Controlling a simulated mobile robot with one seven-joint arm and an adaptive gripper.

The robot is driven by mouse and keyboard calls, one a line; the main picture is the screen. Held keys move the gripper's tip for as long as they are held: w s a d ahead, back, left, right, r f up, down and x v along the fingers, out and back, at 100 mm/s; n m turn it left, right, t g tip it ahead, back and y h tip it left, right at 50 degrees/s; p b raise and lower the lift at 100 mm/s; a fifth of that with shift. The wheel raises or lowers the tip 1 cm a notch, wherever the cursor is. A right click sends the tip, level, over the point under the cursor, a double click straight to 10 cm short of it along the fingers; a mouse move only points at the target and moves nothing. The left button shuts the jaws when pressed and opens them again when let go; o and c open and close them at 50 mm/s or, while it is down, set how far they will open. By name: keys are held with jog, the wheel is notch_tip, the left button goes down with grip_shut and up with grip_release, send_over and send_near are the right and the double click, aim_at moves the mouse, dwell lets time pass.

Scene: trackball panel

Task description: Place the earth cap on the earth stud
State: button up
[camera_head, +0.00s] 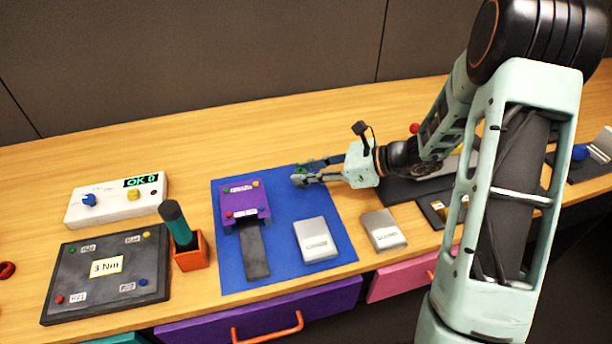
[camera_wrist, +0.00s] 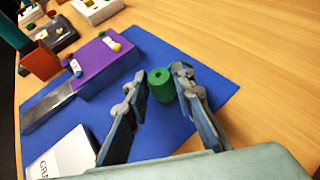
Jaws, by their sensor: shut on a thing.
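My gripper (camera_head: 302,179) is over the far right part of the blue mat, its fingers pointing left. In the wrist view, its fingers (camera_wrist: 161,84) are closed on a green cap (camera_wrist: 161,90), a short cylinder with a small hole in its visible end. In the head view the cap (camera_head: 303,169) is small and partly hidden by the fingers. The purple trackball panel (camera_head: 241,201) lies left of the gripper, apart from it. It also shows in the wrist view (camera_wrist: 98,68), with small coloured pieces near its corners. I cannot tell which piece is the earth stud.
The blue mat (camera_head: 290,279) also holds a grey labelled box (camera_head: 316,240). Another grey box (camera_head: 383,230) stands right of the mat. A green-handled tool (camera_head: 176,222) stands in an orange holder (camera_head: 191,257) at left, beside a dark 3 Nm plate (camera_head: 75,275). The back table is clear.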

jog(key=shift+f, duration=0.45)
jog(key=shift+f, duration=0.2)
jog(key=o, duration=0.8)
jog(key=shift+r, duration=0.15)
jog(key=shift+d+r, duration=0.2)
jog(key=p+v, duration=0.1)
jog(key=v, duration=1)
jog(key=shift+s+d+r, duration=0.1)
jog(key=shift+d+r, duration=0.05)
jog(key=shift+d, duration=0.15)
